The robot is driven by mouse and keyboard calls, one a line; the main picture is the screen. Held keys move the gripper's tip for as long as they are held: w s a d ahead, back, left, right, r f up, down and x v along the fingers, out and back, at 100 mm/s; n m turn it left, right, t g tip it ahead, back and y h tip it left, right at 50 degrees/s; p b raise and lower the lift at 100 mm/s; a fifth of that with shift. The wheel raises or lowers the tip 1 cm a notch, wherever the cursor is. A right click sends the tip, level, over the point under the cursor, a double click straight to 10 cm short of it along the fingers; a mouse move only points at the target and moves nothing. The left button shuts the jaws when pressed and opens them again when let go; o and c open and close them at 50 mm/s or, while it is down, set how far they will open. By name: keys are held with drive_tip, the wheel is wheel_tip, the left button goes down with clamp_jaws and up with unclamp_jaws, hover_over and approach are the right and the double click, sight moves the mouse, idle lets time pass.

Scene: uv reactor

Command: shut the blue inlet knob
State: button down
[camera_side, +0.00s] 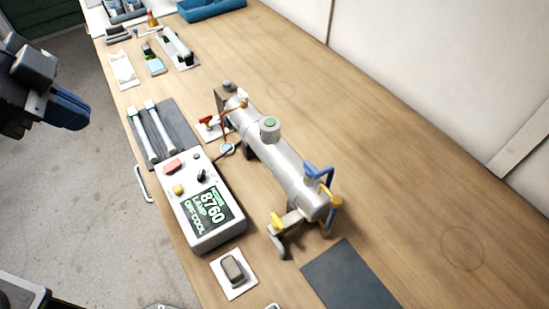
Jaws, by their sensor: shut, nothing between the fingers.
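The UV reactor (275,160) is a pale grey cylinder lying on the bench, with a green-topped cap on its upper side. A bent blue part (320,174) sits on top of its near right end; it looks like the blue inlet knob or its piping. I cannot tell how far it is turned. My gripper (78,116) is at the left edge, above the floor and well clear of the reactor. Its blue fingers are shut and empty.
A control box (207,236) stands left of the reactor, its display reading 8760, LAMP OFF-COOL. A yellow handle (277,221), an orange part (336,202) and a red handle (207,120) are near the reactor. White tubes (158,130) lie on a grey mat. The bench right of the reactor is clear.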

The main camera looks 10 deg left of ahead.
drive_tip(key=w+d+m+g+h, duration=0.1)
drive_tip(key=w+d+m, duration=0.1)
drive_tip(key=d+m, duration=0.5)
drive_tip(key=m+g+h, duration=0.2)
drive_tip(key=m, duration=0.4)
approach(311, 172)
drive_tip(key=s+a+r, duration=0.1)
drive_tip(key=s+a, duration=0.2)
drive_tip(key=a, duration=0.3)
drive_tip(key=shift+w+d+f, duration=0.6)
drive_tip(key=shift+d+f, duration=0.65)
drive_tip(key=shift+d, duration=0.25)
drive_tip(key=shift+w+d+f, duration=0.6)
drive_tip(key=shift+d+f, duration=0.65)
drive_tip(key=shift+d, duration=0.25)
drive_tip(key=shift+w+d+f, duration=0.6)
drive_tip(key=shift+d+f, duration=0.7)
drive_tip(key=shift+d, duration=0.2)
